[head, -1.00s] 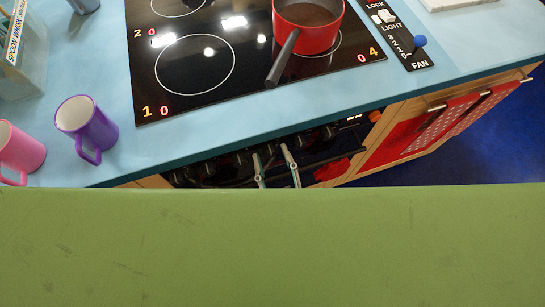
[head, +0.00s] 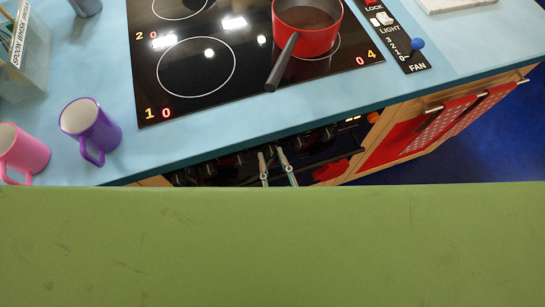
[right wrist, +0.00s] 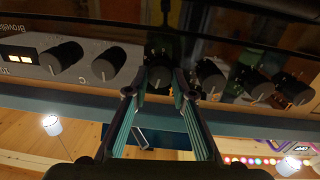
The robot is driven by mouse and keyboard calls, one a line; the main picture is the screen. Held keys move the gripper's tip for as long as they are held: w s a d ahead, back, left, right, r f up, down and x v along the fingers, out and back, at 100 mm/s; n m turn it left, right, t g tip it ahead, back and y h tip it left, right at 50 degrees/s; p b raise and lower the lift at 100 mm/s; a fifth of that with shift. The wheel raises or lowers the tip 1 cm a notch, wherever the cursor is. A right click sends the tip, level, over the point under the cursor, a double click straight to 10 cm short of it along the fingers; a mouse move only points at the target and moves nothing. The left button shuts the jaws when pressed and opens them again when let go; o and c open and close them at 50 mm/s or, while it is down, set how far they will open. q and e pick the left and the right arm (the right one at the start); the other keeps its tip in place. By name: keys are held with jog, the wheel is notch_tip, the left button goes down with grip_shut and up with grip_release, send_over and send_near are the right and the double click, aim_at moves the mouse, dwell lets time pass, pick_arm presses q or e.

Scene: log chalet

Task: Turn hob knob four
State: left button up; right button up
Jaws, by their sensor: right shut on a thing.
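A row of dark knobs with pale pointer lines runs along the oven front, seen in the right wrist view. My right gripper (right wrist: 159,90) has its two teal fingers shut on one black knob (right wrist: 158,74) in this row. Its number cannot be read. In the head view my right gripper (head: 274,152) shows at the oven front below the counter edge. The black hob (head: 197,107) shows red zeros beside the numbers 1, 2 and 4. My left gripper is not in view.
A red pan (head: 318,42) stands on the hob, its handle towards the front. A purple mug (head: 91,128) and a pink mug (head: 24,152) stand at the left. Neighbouring knobs (right wrist: 108,63) and (right wrist: 210,76) sit close beside my fingers. A fan slider (head: 417,44) is at the right.

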jog(key=m+p, duration=0.1)
jog(key=m, duration=0.1)
jog(key=shift+r+m, duration=0.15)
jog(key=shift+m, duration=0.25)
jog(key=m+p, duration=0.1)
jog(key=m, duration=0.1)
jog(key=shift+m, duration=0.3)
jog(key=m+p, duration=0.1)
jog(key=m, duration=0.1)
jog(key=shift+d+m+g, duration=0.1)
jog(key=shift+m+g, duration=0.2)
jog(key=m, duration=0.2)
jog(key=shift+w+m, duration=0.1)
jog(key=shift+m, duration=0.2)
jog(key=m, duration=0.2)
jog(key=shift+f+m, duration=0.2)
jog(key=shift+m, duration=0.2)
jog(key=m, duration=0.2)
jog(key=shift+f+m, duration=0.1)
jog(key=shift+m, duration=0.2)
jog(key=m+b, duration=0.2)
jog(key=m, duration=0.3)
jog(key=shift+d+y, duration=0.1)
jog(key=shift+y, duration=0.3)
